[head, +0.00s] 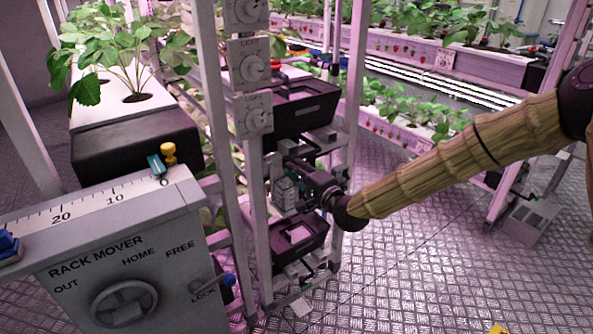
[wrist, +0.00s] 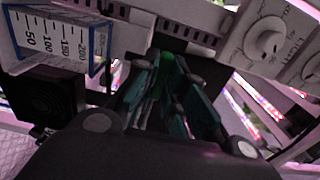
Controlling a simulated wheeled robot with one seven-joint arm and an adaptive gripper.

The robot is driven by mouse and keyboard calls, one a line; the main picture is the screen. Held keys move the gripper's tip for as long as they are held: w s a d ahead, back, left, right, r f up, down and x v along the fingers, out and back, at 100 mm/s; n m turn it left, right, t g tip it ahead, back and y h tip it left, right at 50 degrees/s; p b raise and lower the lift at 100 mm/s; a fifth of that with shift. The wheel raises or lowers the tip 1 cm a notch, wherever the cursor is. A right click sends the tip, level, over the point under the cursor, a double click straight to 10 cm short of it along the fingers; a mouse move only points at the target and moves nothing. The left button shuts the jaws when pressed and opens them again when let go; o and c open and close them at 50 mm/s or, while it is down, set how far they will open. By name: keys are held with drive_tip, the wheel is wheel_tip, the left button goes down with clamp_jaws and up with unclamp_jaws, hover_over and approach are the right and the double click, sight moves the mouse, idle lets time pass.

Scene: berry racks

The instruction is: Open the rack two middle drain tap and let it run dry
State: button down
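My gripper (head: 290,163) reaches from the right into the middle level of the rack in the head view. In the wrist view its teal fingers (wrist: 178,88) stand apart. A green piece (wrist: 165,72), possibly the tap's handle, shows between them, near the left finger. I cannot tell whether the fingers press on it. In the head view my gripper and the rack parts hide the tap. A white scale marked 50 to 200 (wrist: 60,38) is at the upper left of the wrist view. Whether water runs cannot be seen.
Light dials (head: 253,68) line the rack post above my gripper; one shows in the wrist view (wrist: 266,42). A black bin (head: 300,108) sits above, another (head: 300,235) below. The grey rack mover box (head: 190,235) stands left.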

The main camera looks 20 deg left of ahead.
drive_tip(key=shift+n, duration=0.3)
drive_tip(key=shift+n+b, duration=1.15)
drive_tip(key=shift+n, duration=7.55)
drive_tip(key=c, duration=1.5)
unclamp_jaws()
drive_tip(key=shift+d, duration=0.1)
drive_tip(key=v, duration=1.2)
